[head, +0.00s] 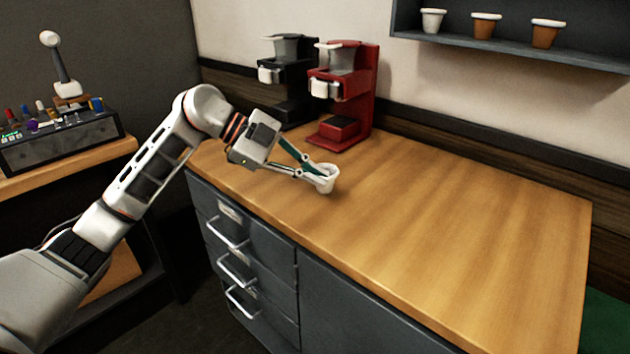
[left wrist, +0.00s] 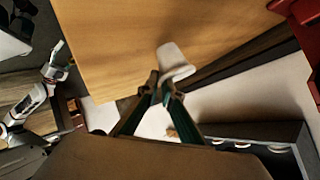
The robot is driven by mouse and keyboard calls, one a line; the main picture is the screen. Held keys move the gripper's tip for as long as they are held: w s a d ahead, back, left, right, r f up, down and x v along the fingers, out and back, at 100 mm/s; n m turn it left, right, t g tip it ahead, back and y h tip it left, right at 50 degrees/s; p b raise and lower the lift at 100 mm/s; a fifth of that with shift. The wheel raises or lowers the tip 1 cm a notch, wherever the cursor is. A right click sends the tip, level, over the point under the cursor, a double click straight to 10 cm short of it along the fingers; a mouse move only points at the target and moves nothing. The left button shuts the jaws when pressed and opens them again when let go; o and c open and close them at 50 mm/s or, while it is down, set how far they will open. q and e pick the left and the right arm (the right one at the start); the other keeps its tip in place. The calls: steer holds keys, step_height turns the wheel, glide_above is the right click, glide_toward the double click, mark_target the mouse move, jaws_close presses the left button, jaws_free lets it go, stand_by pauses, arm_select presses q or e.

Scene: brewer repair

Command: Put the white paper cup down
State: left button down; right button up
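The white paper cup (head: 326,184) is at the end of my left gripper (head: 314,171), near the left front part of the wooden counter. The fingers are close together with the cup's wall between them. In the left wrist view the cup (left wrist: 175,62) juts out past the fingertips (left wrist: 160,87). It is over or on the counter; I cannot tell whether its base touches the wood.
A red brewer (head: 345,95) and a black brewer (head: 288,80) stand at the counter's back left. The wooden counter (head: 450,230) is bare to the right. A wall shelf (head: 505,47) holds a white cup (head: 433,20) and two brown cups (head: 485,25). A control box (head: 60,138) stands at left.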

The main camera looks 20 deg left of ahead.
arm_select(q)
steer(key=shift+f, duration=0.8)
arm_select(e)
steer(key=shift+w+a+r, duration=0.1)
steer(key=shift+w+r, duration=0.15)
steer(key=shift+w, duration=0.15)
arm_select(q)
steer(key=c, duration=2.2)
jaws_free()
steer(key=shift+c, duration=0.2)
steer(key=shift+r, duration=0.1)
steer(key=shift+a+r, duration=0.25)
steer(key=p+v, duration=0.1)
steer(key=v, duration=1)
arm_select(e)
steer(key=shift+s+d+f, duration=0.2)
steer(key=shift+s+f, duration=0.1)
steer(key=shift+s, duration=0.25)
arm_select(q)
steer(key=shift+s+a+r, duration=0.1)
steer(key=shift+s+a, duration=0.05)
steer(key=shift+a, duration=0.05)
